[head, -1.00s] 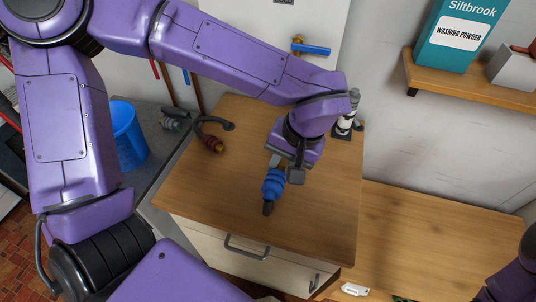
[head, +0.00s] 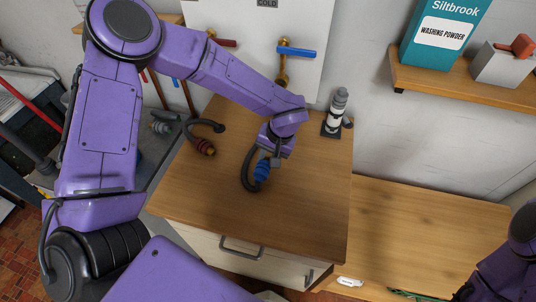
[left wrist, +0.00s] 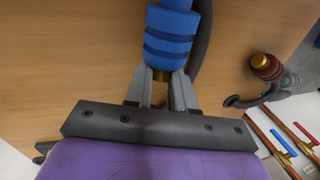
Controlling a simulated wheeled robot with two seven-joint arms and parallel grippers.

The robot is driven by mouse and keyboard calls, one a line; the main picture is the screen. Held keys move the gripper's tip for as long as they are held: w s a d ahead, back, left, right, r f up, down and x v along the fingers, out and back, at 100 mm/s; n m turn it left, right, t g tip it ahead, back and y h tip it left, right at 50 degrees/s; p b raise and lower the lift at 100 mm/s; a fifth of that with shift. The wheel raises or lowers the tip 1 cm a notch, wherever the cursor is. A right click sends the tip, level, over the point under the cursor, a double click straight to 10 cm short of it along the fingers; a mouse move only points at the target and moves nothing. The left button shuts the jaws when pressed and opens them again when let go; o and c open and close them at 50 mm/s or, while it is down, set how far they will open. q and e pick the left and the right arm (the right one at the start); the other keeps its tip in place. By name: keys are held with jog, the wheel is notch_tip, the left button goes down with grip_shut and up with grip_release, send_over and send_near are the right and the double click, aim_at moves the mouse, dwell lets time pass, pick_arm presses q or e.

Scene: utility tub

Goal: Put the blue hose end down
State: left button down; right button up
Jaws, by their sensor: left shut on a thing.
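The blue hose end (head: 262,171), a ribbed blue collar on a dark grey hose, is over the wooden worktop (head: 300,215). My left gripper (head: 268,158) is shut on it. In the left wrist view, the fingers (left wrist: 162,84) close on the brass-coloured neck just below the blue rings (left wrist: 172,35). The grey hose curves round beside it. Whether the hose end touches the wood is hard to tell. Only part of my right arm shows at the lower right of the head view; its gripper is out of frame.
A hose with a red end (head: 204,147) lies on the worktop to the left. A dark and white bottle-like item (head: 336,114) stands at the back right. A blue-handled tap (head: 289,53) is on the wall panel. The worktop's front and right are clear.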

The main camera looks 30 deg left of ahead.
pick_arm(q)
jog(key=shift+f, duration=0.6)
jog(key=c, duration=1)
grip_release()
jog(key=shift+o, duration=0.2)
jog(key=shift+r, duration=0.1)
jog(key=b+v, duration=0.1)
jog(key=v, duration=1.2)
jog(key=shift+a, duration=0.2)
jog(key=shift+s, duration=0.1)
